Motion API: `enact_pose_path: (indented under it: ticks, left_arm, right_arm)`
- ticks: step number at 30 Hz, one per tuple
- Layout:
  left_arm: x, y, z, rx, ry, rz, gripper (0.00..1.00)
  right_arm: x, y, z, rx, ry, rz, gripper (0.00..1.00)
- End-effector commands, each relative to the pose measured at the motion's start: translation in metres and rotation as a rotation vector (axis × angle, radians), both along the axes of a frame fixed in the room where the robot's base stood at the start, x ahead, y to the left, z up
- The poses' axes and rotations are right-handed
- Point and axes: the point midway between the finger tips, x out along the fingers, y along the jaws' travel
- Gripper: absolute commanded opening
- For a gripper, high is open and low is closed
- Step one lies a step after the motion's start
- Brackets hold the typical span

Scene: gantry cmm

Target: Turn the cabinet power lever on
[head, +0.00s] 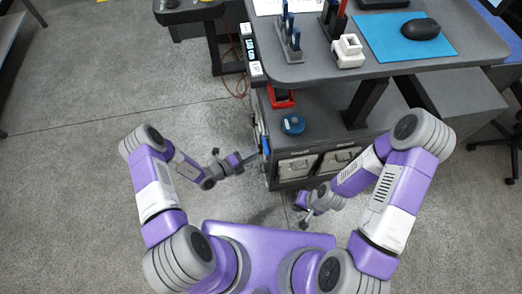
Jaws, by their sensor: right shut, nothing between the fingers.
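The grey cabinet (272,172) stands under the desk, with two pale drawer-like fronts (297,166) facing me. A small blue part (265,145) shows at its left edge; I cannot tell whether it is the power lever. No lever can be made out clearly. My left gripper (246,158) is right beside the cabinet's left edge, and its fingers are too small to read. Whether it touches anything there is unclear. My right gripper (303,222) is shut and empty, low in front of the cabinet.
The desk (300,72) overhangs the cabinet and carries a white block (348,52), a blue mat (395,45) and a black mouse (421,29). A red tray (280,98) and a blue round object (292,124) sit on the cabinet top.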

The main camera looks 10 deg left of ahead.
Motion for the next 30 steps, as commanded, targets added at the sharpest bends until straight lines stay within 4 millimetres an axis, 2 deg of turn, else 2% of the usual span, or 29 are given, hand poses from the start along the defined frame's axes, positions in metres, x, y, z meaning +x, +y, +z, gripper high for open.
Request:
enact_pose_path:
  ticks: [3,9,19,26,27,30]
  left_arm:
    - [0.012,-0.016,-0.006,0.001,-0.001,-0.005,0.37]
    - [0.026,-0.032,-0.008,0.002,-0.002,-0.006,0.37]
    - [0.029,-0.035,-0.008,0.004,-0.001,-0.004,0.37]
    - [0.029,-0.035,-0.008,0.004,-0.001,-0.004,0.03]
    - [0.029,-0.035,-0.008,0.004,-0.001,-0.004,0.0]
    - [0.029,-0.035,-0.008,0.003,-0.001,-0.006,0.0]
  right_arm:
    - [0.0,0.0,-0.007,0.0,0.0,0.0,0.0]
    - [0.0,0.0,-0.012,0.0,0.0,0.0,0.0]
    - [0.0,0.0,-0.012,0.0,0.0,0.0,0.0]
    - [0.0,0.0,-0.012,0.0,0.0,0.0,0.0]
    - [0.0,0.0,-0.012,0.0,0.0,0.0,0.0]
    - [0.0,0.0,-0.012,0.0,0.0,0.0,0.0]
